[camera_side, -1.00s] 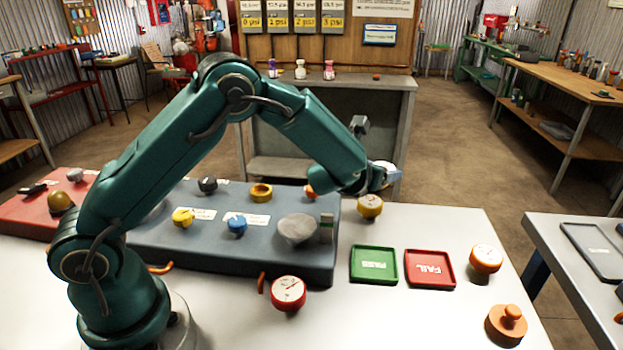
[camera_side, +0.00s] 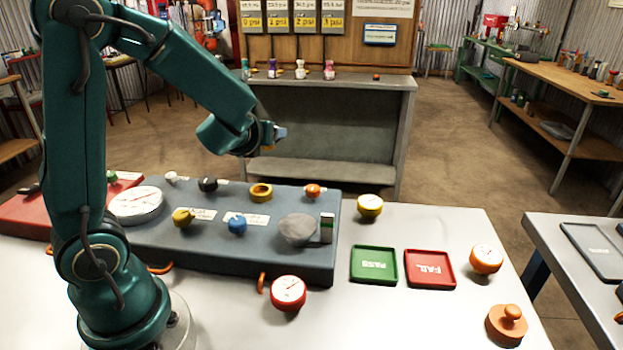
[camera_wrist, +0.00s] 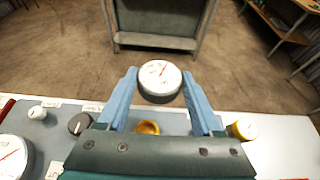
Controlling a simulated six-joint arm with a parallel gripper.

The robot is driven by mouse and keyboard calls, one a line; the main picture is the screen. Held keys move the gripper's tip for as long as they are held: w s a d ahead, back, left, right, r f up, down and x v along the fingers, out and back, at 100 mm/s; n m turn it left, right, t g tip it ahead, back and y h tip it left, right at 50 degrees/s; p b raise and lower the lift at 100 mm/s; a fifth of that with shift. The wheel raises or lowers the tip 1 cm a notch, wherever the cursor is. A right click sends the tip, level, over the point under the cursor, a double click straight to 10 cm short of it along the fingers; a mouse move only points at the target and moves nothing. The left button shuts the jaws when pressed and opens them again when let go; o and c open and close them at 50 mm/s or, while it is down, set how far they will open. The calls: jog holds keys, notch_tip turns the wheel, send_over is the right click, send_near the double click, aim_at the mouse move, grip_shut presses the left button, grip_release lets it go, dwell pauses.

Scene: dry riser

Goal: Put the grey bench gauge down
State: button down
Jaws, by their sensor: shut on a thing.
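The grey bench gauge (camera_wrist: 160,82), a round white dial with a red needle and a grey body, is between the fingers of my gripper (camera_wrist: 160,88) in the wrist view. The fingers are shut on its sides and hold it face up. In the side view my gripper (camera_side: 277,133) is in the air above and beyond the far edge of the blue-grey riser (camera_side: 200,250). The held gauge is mostly hidden there by my wrist.
The riser carries a large dial (camera_side: 137,205), several knobs and a grey disc (camera_side: 297,229). A green PASS tray (camera_side: 374,280) and red FAIL tray (camera_side: 430,284) look empty. Red (camera_side: 288,293), yellow (camera_side: 370,206) and orange (camera_side: 486,258) gauges stand around on the white table.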

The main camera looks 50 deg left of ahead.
jog(key=s+a+r+n+g+y, duration=0.1)
jog(key=s+a+r+n+g, duration=0.1)
jog(key=s, duration=0.4)
jog(key=s+a+r+n+g+y, duration=0.1)
jog(key=s+a+n+g+y, duration=0.1)
jog(key=s, duration=0.4)
jog(key=shift+w+d+f, duration=0.9)
jog(key=shift+w+f, duration=0.65)
jog(key=shift+f, duration=0.15)
jog(key=shift+w+d+f, duration=0.95)
jog(key=shift+w+f, duration=0.65)
jog(key=shift+f, duration=0.05)
jog(key=shift+w+d+f, duration=0.9)
jog(key=shift+w+f, duration=0.65)
jog(key=shift+f, duration=0.15)
jog(key=shift+f, duration=0.15)
jog(key=shift+f, duration=0.4)
jog(key=shift+c, duration=0.2)
grip_release()
jog(key=shift+n, duration=0.3)
